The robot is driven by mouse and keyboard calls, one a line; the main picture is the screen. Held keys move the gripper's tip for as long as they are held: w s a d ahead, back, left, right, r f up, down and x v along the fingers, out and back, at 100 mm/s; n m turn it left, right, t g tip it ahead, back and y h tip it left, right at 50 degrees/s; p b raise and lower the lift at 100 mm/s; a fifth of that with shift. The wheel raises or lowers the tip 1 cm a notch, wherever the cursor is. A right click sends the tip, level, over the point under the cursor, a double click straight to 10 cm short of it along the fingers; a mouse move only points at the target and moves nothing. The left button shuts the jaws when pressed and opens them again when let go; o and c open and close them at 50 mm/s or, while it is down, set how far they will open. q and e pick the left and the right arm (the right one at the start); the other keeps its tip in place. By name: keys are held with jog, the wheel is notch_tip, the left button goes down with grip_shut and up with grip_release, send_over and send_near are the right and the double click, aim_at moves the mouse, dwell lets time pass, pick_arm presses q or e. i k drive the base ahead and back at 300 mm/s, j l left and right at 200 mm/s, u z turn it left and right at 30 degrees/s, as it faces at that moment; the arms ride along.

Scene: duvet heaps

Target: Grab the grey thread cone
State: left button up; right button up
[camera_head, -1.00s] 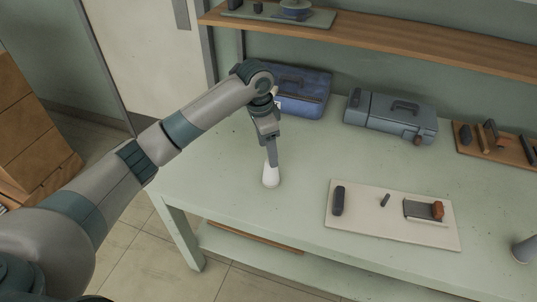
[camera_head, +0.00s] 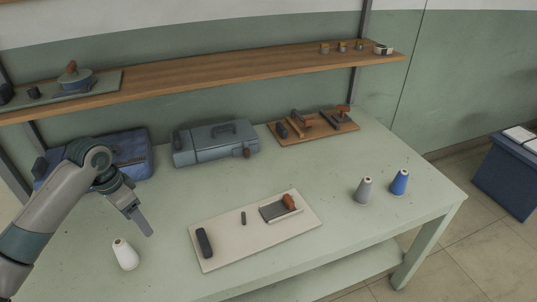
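The grey thread cone (camera_head: 364,191) stands upright on the right part of the pale green table, just left of a blue thread cone (camera_head: 399,183). A white thread cone (camera_head: 125,255) stands at the table's left front. My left gripper (camera_head: 146,229) points down over the left part of the table, just right of and above the white cone in the picture, far from the grey cone. It appears to hold nothing; its fingers overlap in this view, so I cannot tell their opening. My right gripper is not in view.
A light board (camera_head: 235,256) with a dark block and small tools lies mid-table. A grey toolbox (camera_head: 216,143), a blue case (camera_head: 124,156) and a wooden tool board (camera_head: 346,126) line the back. A wooden shelf (camera_head: 220,72) hangs above.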

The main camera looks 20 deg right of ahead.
aim_at(361, 196)
jog(key=z, duration=1.25)
